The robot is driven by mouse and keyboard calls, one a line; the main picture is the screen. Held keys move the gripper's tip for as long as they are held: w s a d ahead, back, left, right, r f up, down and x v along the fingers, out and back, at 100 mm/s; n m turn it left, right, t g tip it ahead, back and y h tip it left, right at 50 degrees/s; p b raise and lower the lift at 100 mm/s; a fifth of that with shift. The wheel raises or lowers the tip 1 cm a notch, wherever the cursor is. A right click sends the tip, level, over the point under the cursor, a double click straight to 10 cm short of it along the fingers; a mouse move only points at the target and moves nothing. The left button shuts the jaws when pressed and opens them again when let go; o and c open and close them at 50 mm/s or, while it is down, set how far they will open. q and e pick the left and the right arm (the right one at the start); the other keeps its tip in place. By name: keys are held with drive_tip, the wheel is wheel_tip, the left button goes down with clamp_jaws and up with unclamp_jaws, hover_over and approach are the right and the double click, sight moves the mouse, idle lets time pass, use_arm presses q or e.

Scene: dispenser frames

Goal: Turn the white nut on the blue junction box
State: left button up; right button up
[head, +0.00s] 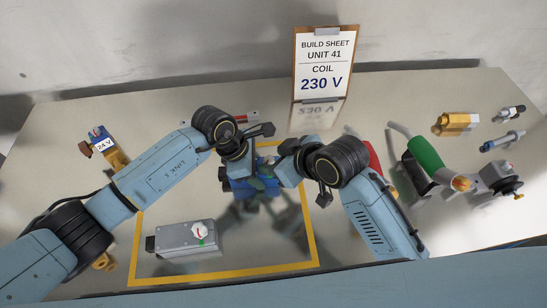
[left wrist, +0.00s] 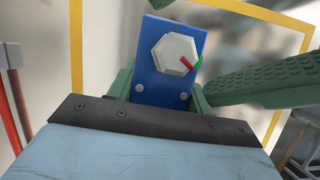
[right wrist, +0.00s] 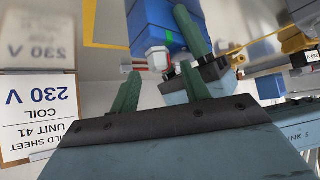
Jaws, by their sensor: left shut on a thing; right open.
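The blue junction box (left wrist: 165,50) is between the green fingers of my left gripper (left wrist: 160,88), which is shut on it. In the head view the box (head: 243,188) is partly hidden under my arms. The white six-sided nut (left wrist: 174,55) is on the box face, with a red mark and a green mark near its right edge. My right gripper (right wrist: 158,85) is open. In the right wrist view the nut (right wrist: 158,58) shows beyond and between its fingertips; I cannot tell whether they touch it. A large green finger reaches in from the right in the left wrist view, beside the box.
A yellow outline (head: 137,240) marks the table under my arms. A grey box (head: 185,240) with a white knob lies inside it. The build sheet (head: 322,62) reads 230 V. A 24 V part (head: 102,142) lies left; a green cylinder (head: 425,152) and several fittings lie right.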

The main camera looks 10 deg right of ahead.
drive_tip(key=shift+x, duration=0.75)
drive_tip(key=shift+c, duration=0.3)
drive_tip(key=c, duration=0.9)
drive_tip(key=shift+c, duration=0.2)
drive_tip(key=shift+n, duration=0.4)
drive_tip(key=n+g, duration=0.1)
drive_tip(key=n+g+y, duration=0.1)
drive_tip(key=shift+w+d+n+y, duration=0.15)
drive_tip(key=shift+w+n+y, duration=0.05)
drive_tip(key=shift+n+y, duration=0.1)
drive_tip(key=shift+w+n+g+y, duration=0.1)
drive_tip(key=shift+n+g+y, duration=0.3)
drive_tip(key=shift+n+g, duration=0.55)
drive_tip(key=shift+r+n, duration=0.1)
drive_tip(key=shift+n, duration=0.25)
